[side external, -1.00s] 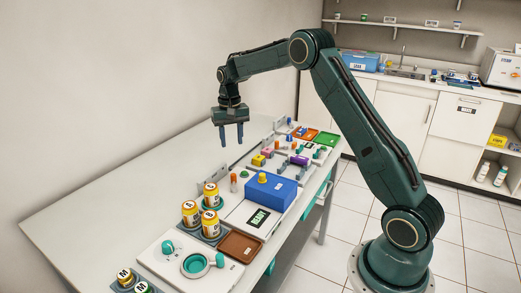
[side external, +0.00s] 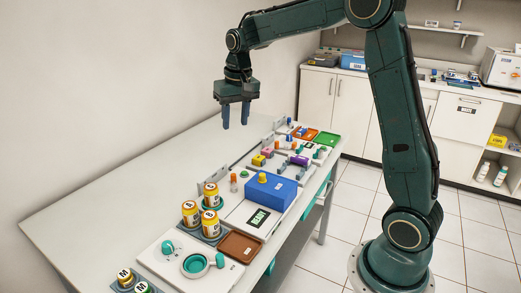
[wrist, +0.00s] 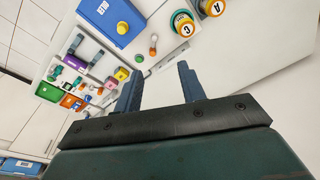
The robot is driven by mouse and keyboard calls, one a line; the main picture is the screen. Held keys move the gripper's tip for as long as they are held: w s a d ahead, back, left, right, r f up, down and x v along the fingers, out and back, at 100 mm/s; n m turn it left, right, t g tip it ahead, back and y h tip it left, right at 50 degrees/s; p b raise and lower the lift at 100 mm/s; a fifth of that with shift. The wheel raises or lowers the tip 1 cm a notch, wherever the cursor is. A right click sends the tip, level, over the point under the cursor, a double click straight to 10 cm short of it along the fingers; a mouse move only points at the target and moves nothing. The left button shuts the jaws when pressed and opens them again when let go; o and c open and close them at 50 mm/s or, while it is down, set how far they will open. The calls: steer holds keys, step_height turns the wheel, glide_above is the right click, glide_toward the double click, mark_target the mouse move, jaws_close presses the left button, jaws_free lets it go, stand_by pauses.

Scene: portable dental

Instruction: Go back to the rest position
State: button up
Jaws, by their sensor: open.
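My gripper (side external: 236,117) hangs above the far part of the white table (side external: 110,195), with its fingers pointing down. Its two fingers are apart, and nothing shows between them. In the wrist view my gripper (wrist: 158,85) is also open and empty, with the table surface beyond the fingertips. No object touches the fingers.
A blue box (side external: 271,190) with a yellow knob stands on the table below and right of my gripper. Several yellow canisters (side external: 211,216), a brown tray (side external: 240,247), a teal dish (side external: 195,265) and small coloured parts line the table's right side. The left side is bare.

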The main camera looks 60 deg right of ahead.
steer(key=s+a+r+n+t, duration=0.1)
steer(key=s+a, duration=0.2)
steer(key=s, duration=0.6)
steer(key=s+a+n+t, duration=0.1)
steer(key=s+a, duration=0.3)
steer(key=s, duration=0.5)
steer(key=s+a+r+n+t, duration=0.1)
steer(key=s+a+n+t, duration=0.1)
steer(key=s, duration=0.8)
steer(key=shift+a+r+n, duration=0.35)
steer(key=shift+a+n, duration=0.35)
steer(key=shift+a, duration=0.5)
